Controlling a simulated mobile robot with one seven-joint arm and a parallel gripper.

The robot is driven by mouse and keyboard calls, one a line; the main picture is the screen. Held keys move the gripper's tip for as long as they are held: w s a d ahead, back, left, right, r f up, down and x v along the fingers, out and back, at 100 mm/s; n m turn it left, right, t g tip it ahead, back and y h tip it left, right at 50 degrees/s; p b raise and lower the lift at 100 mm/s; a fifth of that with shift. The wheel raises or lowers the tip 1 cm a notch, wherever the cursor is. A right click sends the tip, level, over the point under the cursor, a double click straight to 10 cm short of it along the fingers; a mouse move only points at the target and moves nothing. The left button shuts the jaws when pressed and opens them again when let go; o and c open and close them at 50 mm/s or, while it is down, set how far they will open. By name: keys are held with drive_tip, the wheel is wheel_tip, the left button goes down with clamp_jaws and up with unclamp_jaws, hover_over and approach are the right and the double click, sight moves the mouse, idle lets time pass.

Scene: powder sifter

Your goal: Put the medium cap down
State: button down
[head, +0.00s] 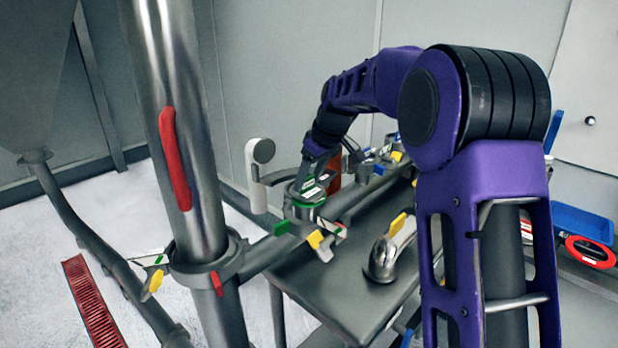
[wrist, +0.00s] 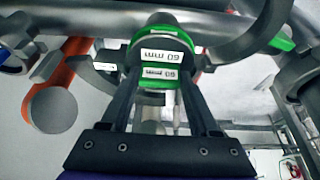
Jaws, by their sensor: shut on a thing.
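The medium cap looks like the green cap (head: 308,196), whose white labels read 60 mm upside down in the wrist view (wrist: 160,84). My gripper (wrist: 160,62) is shut on it, with one dark finger on each side. In the head view my gripper (head: 316,176) reaches down to the cap from above. The cap is at a metal pipe fitting above the left edge of the table; I cannot tell whether it rests on the fitting or is held just over it.
A dark metal table (head: 345,296) lies below, with a shiny pipe elbow (head: 381,262) with a yellow handle on it. A thick upright pipe (head: 168,75) with a red handle stands at left. A white round-headed part (head: 258,160) stands left of my gripper. A blue bin (head: 580,222) is at right.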

drive_tip(key=shift+f, duration=0.2)
drive_tip(key=shift+c, duration=0.6)
unclamp_jaws()
drive_tip(key=shift+r, duration=0.2)
drive_tip(key=p+v, duration=0.1)
drive_tip(key=v, duration=1.1)
drive_tip(key=shift+r, duration=0.15)
